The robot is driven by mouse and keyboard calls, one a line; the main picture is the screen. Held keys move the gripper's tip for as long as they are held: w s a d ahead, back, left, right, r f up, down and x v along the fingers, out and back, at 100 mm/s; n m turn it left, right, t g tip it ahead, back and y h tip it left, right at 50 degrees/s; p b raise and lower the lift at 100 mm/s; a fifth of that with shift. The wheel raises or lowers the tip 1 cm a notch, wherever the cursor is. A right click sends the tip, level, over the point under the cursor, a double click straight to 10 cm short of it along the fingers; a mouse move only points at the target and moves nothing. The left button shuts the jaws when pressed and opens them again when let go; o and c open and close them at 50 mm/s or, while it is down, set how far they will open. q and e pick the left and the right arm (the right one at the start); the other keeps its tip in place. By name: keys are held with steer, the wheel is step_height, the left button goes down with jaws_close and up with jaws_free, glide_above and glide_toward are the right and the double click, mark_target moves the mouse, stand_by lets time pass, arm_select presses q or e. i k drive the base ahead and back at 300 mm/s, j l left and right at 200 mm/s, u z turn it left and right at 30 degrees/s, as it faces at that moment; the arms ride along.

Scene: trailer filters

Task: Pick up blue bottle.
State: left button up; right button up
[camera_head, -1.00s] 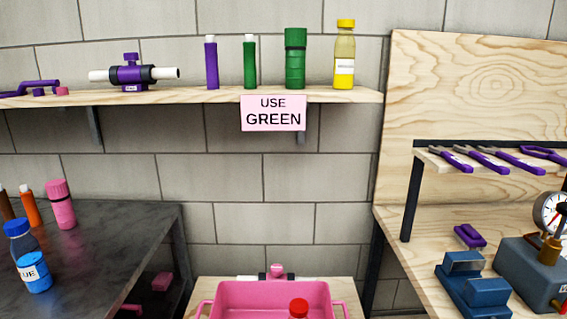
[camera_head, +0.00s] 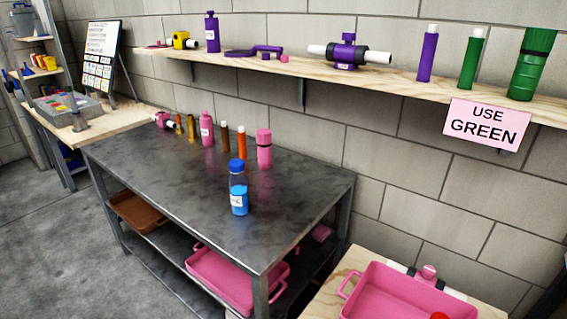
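The blue bottle (camera_head: 238,190) stands upright on the dark metal table (camera_head: 190,205), toward its front right part. It has a blue cap, a clear upper body, blue contents and a white label. Nothing touches it and it is fully visible. Neither of my grippers shows in the head view.
Behind the bottle stand a pink canister (camera_head: 264,150), an orange tube (camera_head: 241,143), a brown tube (camera_head: 226,138) and a pink bottle (camera_head: 207,130). A pink tray (camera_head: 405,290) is on a wooden table at the lower right. Open floor (camera_head: 60,240) lies at left.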

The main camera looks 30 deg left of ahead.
mark_target(239, 183)
steer(key=u, duration=1.35)
steer(key=i+j+z, duration=0.1)
